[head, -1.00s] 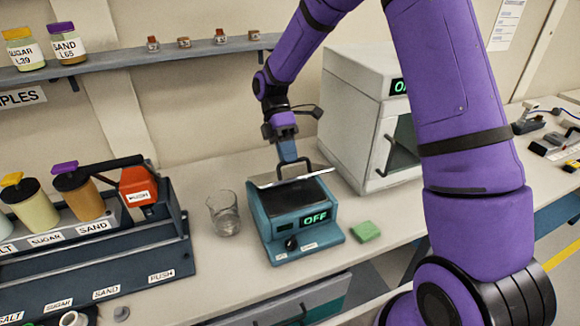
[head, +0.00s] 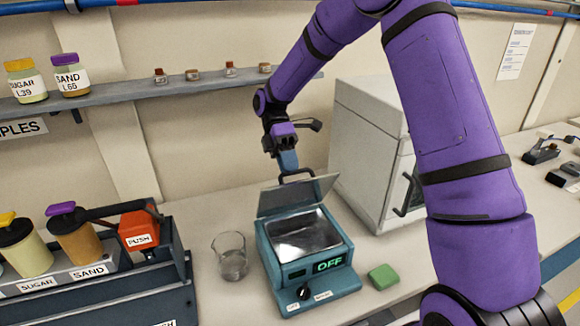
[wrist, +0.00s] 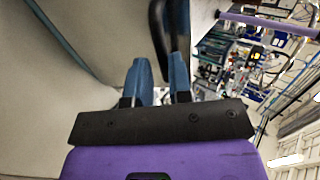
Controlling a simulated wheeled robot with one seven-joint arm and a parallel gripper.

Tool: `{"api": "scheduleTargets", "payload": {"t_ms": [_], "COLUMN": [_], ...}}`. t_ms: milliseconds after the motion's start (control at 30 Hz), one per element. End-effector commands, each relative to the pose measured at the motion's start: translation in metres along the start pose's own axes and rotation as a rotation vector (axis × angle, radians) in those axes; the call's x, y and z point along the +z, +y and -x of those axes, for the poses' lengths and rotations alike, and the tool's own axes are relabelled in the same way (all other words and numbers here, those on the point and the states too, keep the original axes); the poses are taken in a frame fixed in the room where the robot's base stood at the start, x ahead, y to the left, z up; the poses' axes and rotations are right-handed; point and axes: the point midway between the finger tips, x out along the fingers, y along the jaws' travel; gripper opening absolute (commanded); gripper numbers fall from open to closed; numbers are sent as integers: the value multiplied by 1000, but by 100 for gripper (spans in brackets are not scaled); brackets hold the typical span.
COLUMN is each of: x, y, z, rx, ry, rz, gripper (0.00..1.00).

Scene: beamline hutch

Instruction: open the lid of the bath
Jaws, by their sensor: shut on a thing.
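The teal bath (head: 318,285) stands on the bench, its display reading OFF. Its grey lid (head: 298,195) is tilted up steeply at the back, and the shiny inside of the bath shows. The lid's dark handle (head: 297,173) is at the lid's upper edge. My gripper (head: 288,162) is at that handle, above and behind the bath. In the wrist view, my gripper's blue fingers (wrist: 160,80) are shut on the black handle (wrist: 160,40). The exact contact is partly hidden.
A glass beaker (head: 231,256) stands just left of the bath, and a green sponge (head: 383,276) lies to its right. A white oven (head: 365,150) stands close behind on the right. A dispenser rack (head: 100,275) is at the left. A shelf (head: 120,90) with jars runs along the wall.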

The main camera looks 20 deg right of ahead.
Motion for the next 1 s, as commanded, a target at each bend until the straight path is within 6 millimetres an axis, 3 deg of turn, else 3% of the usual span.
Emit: {"api": "scheduleTargets", "payload": {"t_ms": [367,400,467,1000], "x": [2,2,2,0], "y": [6,6,6,4], "z": [-4,-4,-4,-2], "rx": [4,4,3,5], "ry": [0,0,0,1], "rz": [-4,-4,-4,-1], "gripper": [0,27,37,37]}}
